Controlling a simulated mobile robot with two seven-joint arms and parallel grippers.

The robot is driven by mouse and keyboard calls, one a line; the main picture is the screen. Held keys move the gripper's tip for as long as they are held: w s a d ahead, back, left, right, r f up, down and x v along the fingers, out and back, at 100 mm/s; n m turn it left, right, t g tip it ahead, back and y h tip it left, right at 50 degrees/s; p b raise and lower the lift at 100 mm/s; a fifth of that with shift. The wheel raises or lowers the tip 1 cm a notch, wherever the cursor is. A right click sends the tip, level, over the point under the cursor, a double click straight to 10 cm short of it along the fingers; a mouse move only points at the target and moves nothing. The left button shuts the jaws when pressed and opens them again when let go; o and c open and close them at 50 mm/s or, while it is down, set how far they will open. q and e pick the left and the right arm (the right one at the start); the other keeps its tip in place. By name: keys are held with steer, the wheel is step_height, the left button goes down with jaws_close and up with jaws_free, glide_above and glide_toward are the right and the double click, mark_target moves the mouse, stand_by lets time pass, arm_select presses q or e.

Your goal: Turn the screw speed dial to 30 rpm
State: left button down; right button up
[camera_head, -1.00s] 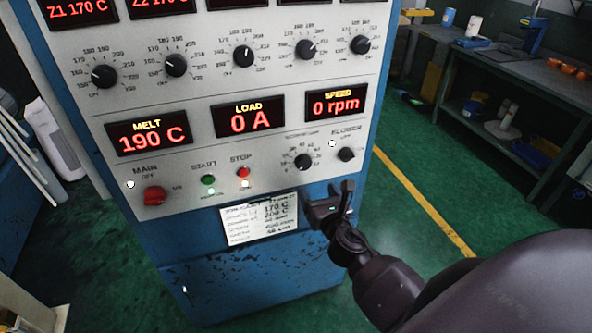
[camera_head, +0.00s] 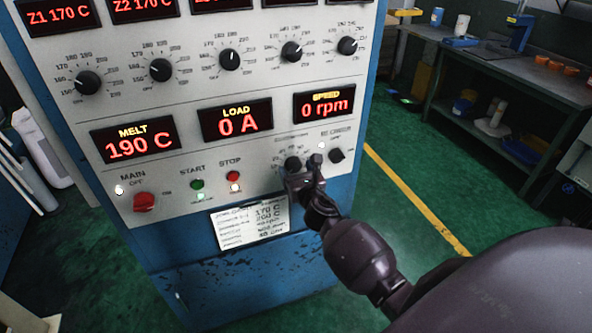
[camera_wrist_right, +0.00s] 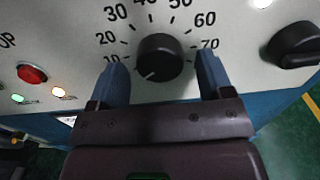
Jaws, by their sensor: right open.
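The black screw speed dial (camera_wrist_right: 159,57) sits on the grey panel in the right wrist view, with scale numbers around it. Its pale pointer mark faces the lower left, below the 10. In the head view the dial (camera_head: 292,164) is partly hidden by my right gripper (camera_head: 304,168). In the right wrist view my right gripper (camera_wrist_right: 162,78) is open, with one blue-grey finger on each side of the dial's lower part. I cannot tell whether the fingers touch it. The speed display (camera_head: 324,104) reads 0 rpm. My left gripper is not in view.
The blower knob (camera_head: 336,156) is close on the right. The green start button (camera_head: 197,184), red stop button (camera_head: 232,176) and red main switch (camera_head: 144,202) are left. A paper card (camera_head: 250,222) is below. The floor to the right is clear up to a workbench (camera_head: 480,62).

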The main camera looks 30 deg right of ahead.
steer(key=shift+w, duration=0.3)
steer(key=shift+c, duration=0.3)
steer(key=c, duration=0.9)
steer(key=shift+o, duration=0.2)
